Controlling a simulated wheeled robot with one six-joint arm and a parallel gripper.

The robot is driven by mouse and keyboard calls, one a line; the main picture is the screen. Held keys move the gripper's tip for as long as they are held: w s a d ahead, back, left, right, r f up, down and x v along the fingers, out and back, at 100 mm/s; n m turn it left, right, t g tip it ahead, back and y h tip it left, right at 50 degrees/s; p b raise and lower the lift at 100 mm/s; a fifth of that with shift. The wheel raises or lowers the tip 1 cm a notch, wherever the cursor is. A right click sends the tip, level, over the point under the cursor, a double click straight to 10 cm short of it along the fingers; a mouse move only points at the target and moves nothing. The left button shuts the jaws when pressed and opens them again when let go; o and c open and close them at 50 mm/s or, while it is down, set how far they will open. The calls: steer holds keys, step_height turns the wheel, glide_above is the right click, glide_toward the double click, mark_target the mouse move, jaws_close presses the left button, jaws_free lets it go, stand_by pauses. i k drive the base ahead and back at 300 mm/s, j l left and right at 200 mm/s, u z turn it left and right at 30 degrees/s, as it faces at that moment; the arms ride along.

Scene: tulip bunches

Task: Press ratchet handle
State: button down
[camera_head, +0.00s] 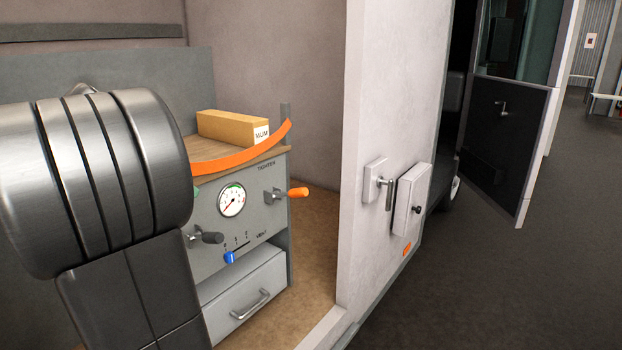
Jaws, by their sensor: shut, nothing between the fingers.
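A grey cabinet front (224,225) stands inside a pale-walled compartment. An orange-tipped handle (298,192) sticks out from its right side, below lettering that seems to read "TIGHTEN"; it looks like the ratchet handle. An orange strap (240,160) curves across the top, in front of a tan box (232,127). A round gauge (232,200) sits left of the handle, its needle pointing low and left. My arm's large metal links fill the left side and hide part of the cabinet. My gripper is not in view.
A dark-tipped lever (211,238) and a blue slider knob (230,257) sit lower on the panel, above a drawer (247,298). The pale wall edge (352,170) stands to the right, with a latch (377,182) and small box (411,199). Open dark floor lies beyond.

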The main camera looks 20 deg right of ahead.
mark_target(301, 192)
steer(key=i+l+z, duration=0.1)
steer(key=i+l, duration=0.6)
steer(key=l, duration=0.15)
